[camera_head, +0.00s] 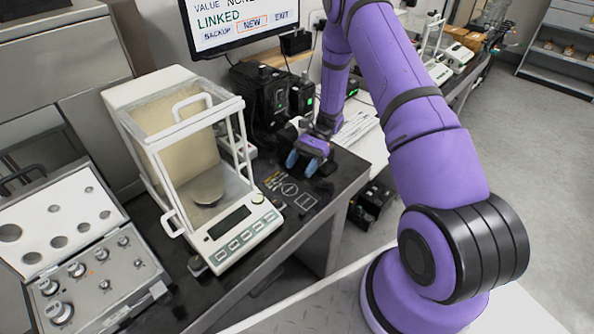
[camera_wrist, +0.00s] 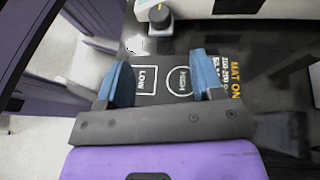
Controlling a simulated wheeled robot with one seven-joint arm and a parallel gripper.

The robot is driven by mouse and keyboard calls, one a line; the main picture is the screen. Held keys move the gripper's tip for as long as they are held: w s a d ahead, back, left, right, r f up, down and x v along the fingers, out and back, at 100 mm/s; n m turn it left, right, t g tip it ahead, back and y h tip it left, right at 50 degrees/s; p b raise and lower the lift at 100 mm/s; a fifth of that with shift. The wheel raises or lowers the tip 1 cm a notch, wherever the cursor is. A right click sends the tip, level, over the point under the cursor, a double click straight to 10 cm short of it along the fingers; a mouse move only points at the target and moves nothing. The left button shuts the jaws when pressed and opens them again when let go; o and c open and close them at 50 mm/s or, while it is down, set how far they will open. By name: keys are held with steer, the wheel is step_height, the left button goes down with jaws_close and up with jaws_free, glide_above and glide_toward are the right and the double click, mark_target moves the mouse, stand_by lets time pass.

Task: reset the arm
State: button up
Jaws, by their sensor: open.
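My purple arm reaches over the dark weighing table (camera_head: 165,225). My gripper (camera_head: 303,162) is at the table's right part, just beyond the balance (camera_head: 235,222). Its two blue fingertips also show in the wrist view (camera_wrist: 162,80), spread apart with nothing between them. Below them is the black mat (camera_wrist: 165,62), with a white square marked LOW and a circle marked HIGH. The mat also shows in the head view (camera_head: 292,192). How far the fingertips are above the mat is hard to tell.
The balance has a clear draft shield around its round pan (camera_head: 207,190). An open weight case (camera_head: 95,280) lies at the left. A monitor (camera_head: 240,18) and black devices (camera_head: 262,95) stand behind. A small dark-topped object (camera_wrist: 160,17) stands beyond the mat. Floor is open at the right.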

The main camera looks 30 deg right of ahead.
stand_by(0.4)
steer(key=s+a+r+n+t+h, duration=0.1)
steer(key=s+r+n+h, duration=0.2)
steer(key=r, duration=1.1)
steer(key=s+a+r+n+t+h, duration=0.1)
steer(key=s+r+n+t+h, duration=0.2)
steer(key=r, duration=1)
steer(key=s+r+n+t+h, duration=0.3)
steer(key=s+r, duration=0.4)
steer(key=s, duration=0.3)
steer(key=s+r+n+t+h, duration=0.3)
steer(key=s+r, duration=0.4)
steer(key=s, duration=0.3)
steer(key=shift+r+n+t, duration=0.3)
steer(key=shift+r+t, duration=0.1)
steer(key=shift+t, duration=0.2)
steer(key=shift+a, duration=0.1)
